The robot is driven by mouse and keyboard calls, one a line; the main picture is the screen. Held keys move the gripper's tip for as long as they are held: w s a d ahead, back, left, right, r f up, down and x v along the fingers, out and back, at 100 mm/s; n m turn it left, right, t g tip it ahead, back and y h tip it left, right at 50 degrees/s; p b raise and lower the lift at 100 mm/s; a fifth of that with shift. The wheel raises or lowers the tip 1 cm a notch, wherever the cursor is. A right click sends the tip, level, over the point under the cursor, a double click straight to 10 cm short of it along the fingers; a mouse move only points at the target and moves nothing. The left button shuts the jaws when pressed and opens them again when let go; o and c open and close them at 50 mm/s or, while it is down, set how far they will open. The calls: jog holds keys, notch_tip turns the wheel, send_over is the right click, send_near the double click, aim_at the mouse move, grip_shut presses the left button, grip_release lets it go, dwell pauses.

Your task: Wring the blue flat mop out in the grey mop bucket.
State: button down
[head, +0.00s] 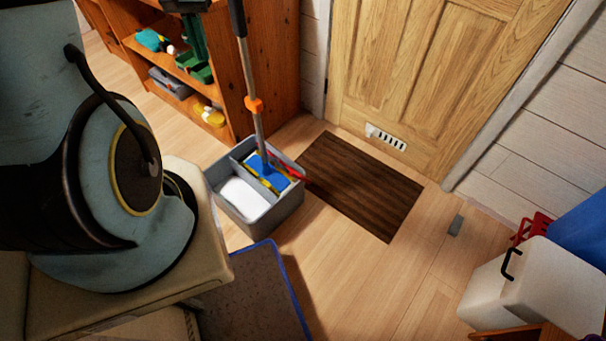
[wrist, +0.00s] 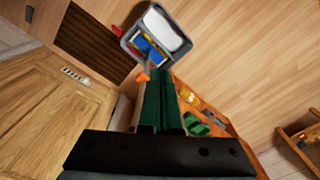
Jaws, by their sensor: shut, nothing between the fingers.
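The grey mop bucket (head: 276,214) stands on the wooden floor, with a white surface in its near-left compartment (head: 240,198) and a red part (head: 288,166) at its far-right side. The blue flat mop's head (head: 268,176) sits in the other compartment, over a yellow-edged part. Its grey handle (head: 246,70), with an orange collar, rises nearly upright to a black grip. My gripper (head: 205,58), with dark green fingers, is shut and empty, left of the handle and apart from it. In the wrist view, the fingers (wrist: 160,72) point toward the bucket (wrist: 127,42), mop head (wrist: 150,50) and collar (wrist: 143,78); the upper handle is hidden.
An orange wooden shelf (head: 270,70) with green, teal and yellow items stands behind my gripper. A dark mat (head: 360,185) lies before the wooden door (head: 420,60). A blue-edged grey mat (head: 255,290) is nearer, and a white box (head: 550,285) stands at right.

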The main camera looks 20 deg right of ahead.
jog(key=d+f+m+y+b, duration=0.1)
jog(key=d+f+b, duration=0.3)
jog(key=d+f, duration=0.4)
jog(key=s+d+f+m+g+y+b, duration=0.1)
jog(key=d+f+m+b, duration=0.3)
jog(key=d+f, duration=0.5)
jog(key=d+f+m+b, duration=0.3)
jog(key=d+f+b, duration=0.3)
jog(key=f, duration=1.3)
jog(key=d, duration=0.3)
jog(key=shift+s+d+f+y, duration=0.15)
jog(key=shift+d+f+y, duration=0.1)
jog(key=shift+y, duration=0.15)
jog(key=a+x, duration=0.1)
jog(key=x, duration=0.5)
jog(key=s+a+x, duration=0.1)
jog(key=x, duration=0.5)
jog(key=shift+s+a, duration=0.35)
